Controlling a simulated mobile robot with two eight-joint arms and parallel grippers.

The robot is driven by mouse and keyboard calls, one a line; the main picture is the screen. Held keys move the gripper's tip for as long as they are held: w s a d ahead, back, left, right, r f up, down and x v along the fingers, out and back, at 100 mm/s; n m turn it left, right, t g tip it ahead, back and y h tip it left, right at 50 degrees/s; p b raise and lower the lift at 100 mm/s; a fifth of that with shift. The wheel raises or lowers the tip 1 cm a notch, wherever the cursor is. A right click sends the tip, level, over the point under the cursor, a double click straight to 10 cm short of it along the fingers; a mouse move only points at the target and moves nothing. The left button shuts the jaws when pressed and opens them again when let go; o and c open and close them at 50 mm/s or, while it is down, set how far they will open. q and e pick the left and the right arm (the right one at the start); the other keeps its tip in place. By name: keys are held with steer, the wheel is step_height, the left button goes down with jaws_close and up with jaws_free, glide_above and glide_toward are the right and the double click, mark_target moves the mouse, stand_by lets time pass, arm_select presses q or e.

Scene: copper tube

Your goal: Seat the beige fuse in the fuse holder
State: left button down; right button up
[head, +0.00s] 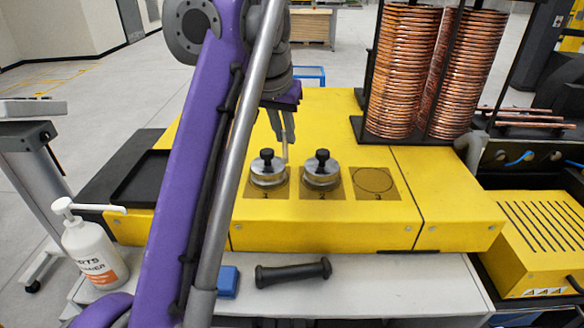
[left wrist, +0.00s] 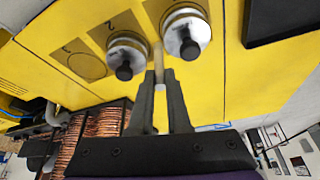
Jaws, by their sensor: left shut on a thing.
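My left gripper (head: 283,137) hangs over the yellow bench, behind the two metal weights. It is shut on a thin pale beige rod, which looks like the beige fuse (head: 285,153). The rod sticks out past the fingertips, towards the yellow top. In the left wrist view the gripper (left wrist: 159,76) shows the fuse (left wrist: 158,56) between its two fingers, its far end near the gap between the weights. I cannot tell whether that end touches anything. I cannot make out a fuse holder in either view. My right gripper is not in view.
Two round metal weights with black knobs, left (head: 267,175) and right (head: 321,177), stand on marked squares beside an empty circle (head: 374,180). Copper coils (head: 404,75) stand at back right. A white bottle (head: 92,252), black handle (head: 293,273) and blue block (head: 228,282) are in front.

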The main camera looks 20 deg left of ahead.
mark_target(284, 157)
arm_select(q)
steer(key=shift+s+f+b, duration=0.2)
steer(key=shift+f, duration=0.45)
steer(key=shift+s+f+b, duration=0.15)
steer(key=shift+s+f, duration=0.05)
steer(key=shift+f, duration=0.4)
steer(key=b+x, duration=0.1)
steer(key=x, duration=0.2)
steer(key=shift+s+f, duration=0.15)
steer(key=shift+f, duration=0.15)
steer(key=shift+s+f, duration=0.1)
steer(key=shift+f, duration=0.15)
steer(key=shift+s, duration=0.15)
steer(key=shift+r, duration=0.1)
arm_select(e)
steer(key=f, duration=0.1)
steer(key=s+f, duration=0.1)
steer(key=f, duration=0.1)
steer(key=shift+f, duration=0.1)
arm_select(q)
steer(key=shift+w, duration=0.2)
steer(key=c, duration=0.9)
jaws_free()
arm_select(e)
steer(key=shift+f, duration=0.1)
